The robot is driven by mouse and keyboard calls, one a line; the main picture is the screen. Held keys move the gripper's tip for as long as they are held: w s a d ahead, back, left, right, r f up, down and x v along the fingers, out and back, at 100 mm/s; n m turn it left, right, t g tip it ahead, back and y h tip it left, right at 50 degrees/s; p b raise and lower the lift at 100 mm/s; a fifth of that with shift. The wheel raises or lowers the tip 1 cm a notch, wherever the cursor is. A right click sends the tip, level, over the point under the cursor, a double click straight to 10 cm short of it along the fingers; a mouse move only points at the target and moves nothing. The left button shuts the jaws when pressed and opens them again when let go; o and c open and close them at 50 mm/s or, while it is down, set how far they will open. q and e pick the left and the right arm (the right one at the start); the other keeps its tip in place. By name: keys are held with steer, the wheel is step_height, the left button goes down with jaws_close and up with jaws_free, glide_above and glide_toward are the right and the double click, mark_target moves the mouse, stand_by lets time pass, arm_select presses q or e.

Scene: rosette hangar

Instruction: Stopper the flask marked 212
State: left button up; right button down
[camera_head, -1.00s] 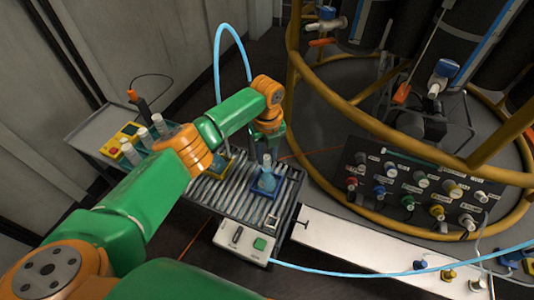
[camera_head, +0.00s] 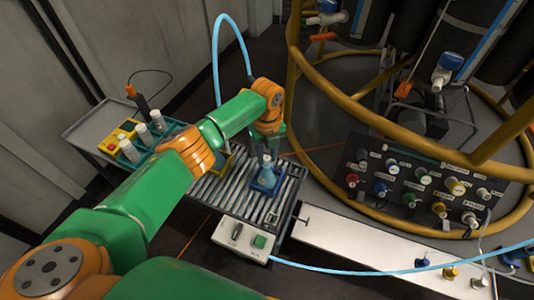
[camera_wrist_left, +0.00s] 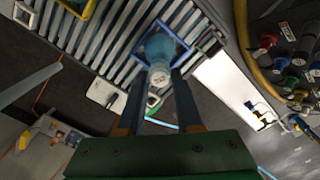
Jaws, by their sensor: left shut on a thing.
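A flask with blue liquid (camera_head: 266,175) stands in a blue square holder (camera_head: 257,188) on the roller conveyor. It also shows in the wrist view (camera_wrist_left: 160,47) beyond my fingertips. I cannot read a number on it. My left gripper (camera_head: 266,153) is above the flask, fingers pointing down. In the wrist view, my left gripper (camera_wrist_left: 159,82) is shut on a pale round stopper (camera_wrist_left: 160,77) with small reddish marks. The stopper lines up with the flask's neck; I cannot tell whether it is seated. My right gripper is not in view.
A teal rack (camera_head: 128,160) with several white-capped vessels stands left of the conveyor (camera_head: 232,198). A yellow-rimmed holder (camera_wrist_left: 75,6) sits on the rollers too. A control box (camera_head: 243,241) is at the conveyor's front. A yellow tubular frame (camera_head: 350,112) and a knob panel (camera_head: 425,180) stand right.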

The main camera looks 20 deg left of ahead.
arm_select(q)
steer(key=shift+f, duration=0.1)
steer(key=shift+f, duration=0.2)
stand_by(0.4)
steer(key=o, duration=1.6)
steer(key=shift+c, duration=0.2)
steer(key=shift+r, duration=0.15)
step_height(320, 180, up, 6)
steer(key=p, duration=0.6)
